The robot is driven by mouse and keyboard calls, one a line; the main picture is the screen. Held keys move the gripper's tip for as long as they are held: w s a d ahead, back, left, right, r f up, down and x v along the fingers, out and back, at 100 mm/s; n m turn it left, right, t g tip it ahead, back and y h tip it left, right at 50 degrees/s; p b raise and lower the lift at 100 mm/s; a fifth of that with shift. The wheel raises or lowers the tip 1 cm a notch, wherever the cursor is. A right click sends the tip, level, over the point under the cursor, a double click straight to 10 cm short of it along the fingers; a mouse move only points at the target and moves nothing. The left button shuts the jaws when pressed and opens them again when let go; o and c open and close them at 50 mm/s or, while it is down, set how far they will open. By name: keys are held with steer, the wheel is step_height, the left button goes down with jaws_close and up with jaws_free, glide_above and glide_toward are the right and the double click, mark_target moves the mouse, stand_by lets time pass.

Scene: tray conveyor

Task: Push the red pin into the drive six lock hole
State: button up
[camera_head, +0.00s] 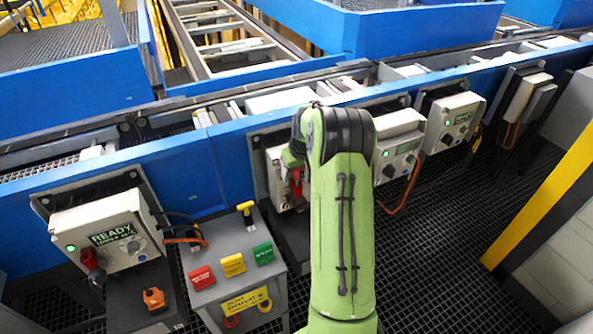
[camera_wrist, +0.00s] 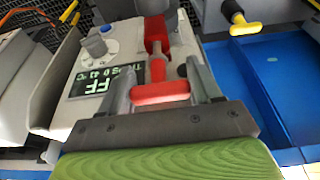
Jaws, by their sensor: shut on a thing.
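The red pin (camera_wrist: 160,93) has a T-shaped handle, with its shaft pointing away from me in the wrist view. My gripper (camera_wrist: 160,76) is shut on it, with one grey finger on each side. The shaft's far end meets a red lock bracket (camera_wrist: 155,28) on a pale drive box (camera_wrist: 75,105). I cannot tell how deep the pin sits, and the hole is hidden. The box's display (camera_wrist: 100,85) shows "FF", its first part cut off. In the head view my arm covers most of this box (camera_head: 274,172); a red part (camera_head: 297,184) shows beside the arm.
A "READY" drive box (camera_head: 108,232) with a red part stands at left. A grey button pedestal (camera_head: 235,275) with a yellow T-handle (camera_head: 246,208) stands close left of my arm. More drive boxes (camera_head: 398,145) line the blue conveyor rail (camera_head: 185,165). Grating floor at right is clear.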

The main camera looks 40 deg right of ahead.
steer(key=shift+f+b, duration=0.9)
steer(key=shift+f, duration=0.45)
steer(key=o, duration=1.1)
steer(key=shift+r, duration=0.1)
steer(key=shift+r, duration=0.1)
steer(key=p+v, duration=0.2)
steer(key=v, duration=1.3)
steer(key=shift+s+r, duration=0.2)
steer(key=shift+a, duration=0.1)
